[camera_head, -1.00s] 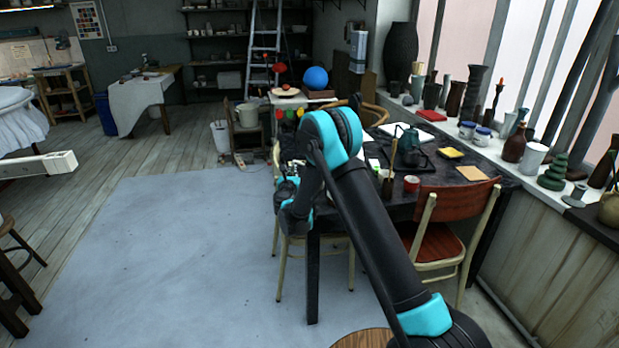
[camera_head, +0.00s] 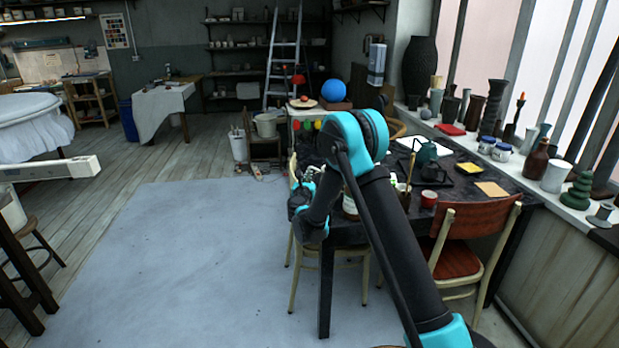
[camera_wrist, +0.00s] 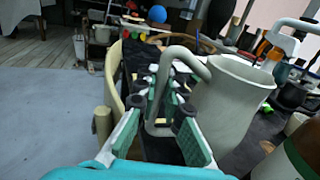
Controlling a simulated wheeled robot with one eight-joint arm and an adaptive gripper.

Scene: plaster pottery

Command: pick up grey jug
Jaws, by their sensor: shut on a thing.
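The grey jug (camera_wrist: 232,108) is a pale, tall vessel with a wide mouth and a looped handle (camera_wrist: 186,52), seen in the wrist view right of the fingers. My gripper (camera_wrist: 160,90) has its teal-padded fingers shut around the handle, with the jug's body beside them. The jug looks upright or slightly tilted; whether its base touches the table is hidden. In the head view my gripper (camera_head: 303,200) is at the left edge of the dark table, mostly hidden by my arm.
The dark table (camera_head: 470,205) holds a teal kettle (camera_head: 427,154), a red tin (camera_head: 429,199) and a yellow item (camera_head: 471,169). A red-seated chair (camera_head: 455,258) stands at its front. The windowsill carries several vases. The grey floor mat (camera_head: 190,255) at left is clear.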

